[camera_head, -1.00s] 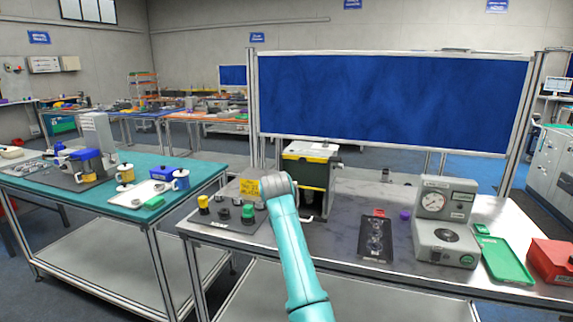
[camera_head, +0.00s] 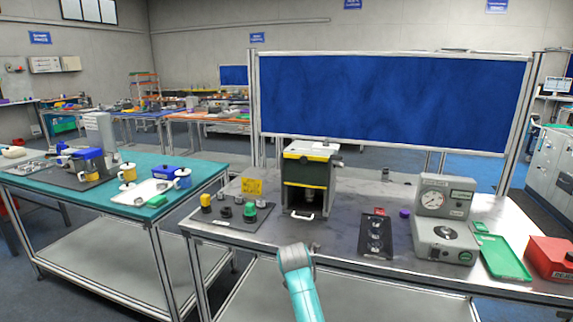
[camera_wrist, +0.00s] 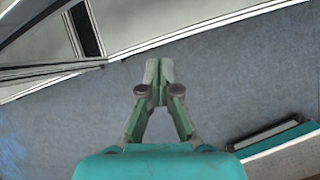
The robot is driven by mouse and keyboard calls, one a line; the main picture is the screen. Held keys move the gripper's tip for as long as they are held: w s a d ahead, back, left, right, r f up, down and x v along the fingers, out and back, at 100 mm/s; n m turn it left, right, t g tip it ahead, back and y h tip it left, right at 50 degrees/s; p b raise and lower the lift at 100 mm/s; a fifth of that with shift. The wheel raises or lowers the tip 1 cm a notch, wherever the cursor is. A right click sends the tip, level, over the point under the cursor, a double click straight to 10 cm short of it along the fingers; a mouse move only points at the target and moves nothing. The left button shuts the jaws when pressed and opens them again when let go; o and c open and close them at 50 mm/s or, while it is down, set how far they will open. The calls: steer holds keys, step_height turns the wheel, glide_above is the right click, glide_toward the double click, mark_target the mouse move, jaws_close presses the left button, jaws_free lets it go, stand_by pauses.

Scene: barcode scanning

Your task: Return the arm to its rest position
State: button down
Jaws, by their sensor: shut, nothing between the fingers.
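In the head view the gripper itself is not visible. It touches nothing that I can see.
A teal table (camera_head: 90,193) stands left. Floor shows between the two tables.

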steer(key=s+d+f+m+t, duration=0.1)
steer(key=s+d+f+m, duration=0.2)
steer(key=s+f, duration=0.55)
steer(key=s+d+f+m+t, duration=0.1)
steer(key=s+d+f+m, duration=0.25)
steer(key=s+f, duration=0.5)
steer(key=s+d+f+m+t+y, duration=0.1)
steer(key=s+d+f+m, duration=0.2)
steer(key=s, duration=0.6)
steer(key=s+d+f+m+t, duration=0.1)
steer(key=s+f+m, duration=0.3)
steer(key=s, duration=0.5)
steer(key=s+d+r+m+t, duration=0.15)
steer(key=s+r+m, duration=0.25)
steer(key=s, duration=0.6)
steer(key=s+d+r+m+t, duration=0.15)
steer(key=s+r+m, duration=0.25)
steer(key=s, duration=0.6)
steer(key=s+r+m, duration=0.3)
steer(key=s+r, duration=0.3)
steer(key=r, duration=0.2)
steer(key=s+d+r+m+t, duration=0.1)
steer(key=s+r+m, duration=0.3)
steer(key=r, duration=0.5)
steer(key=s, duration=0.2)
steer(key=shift+s+d+r+t, duration=0.2)
steer(key=shift+s+t, duration=0.1)
steer(key=shift+s, duration=0.1)
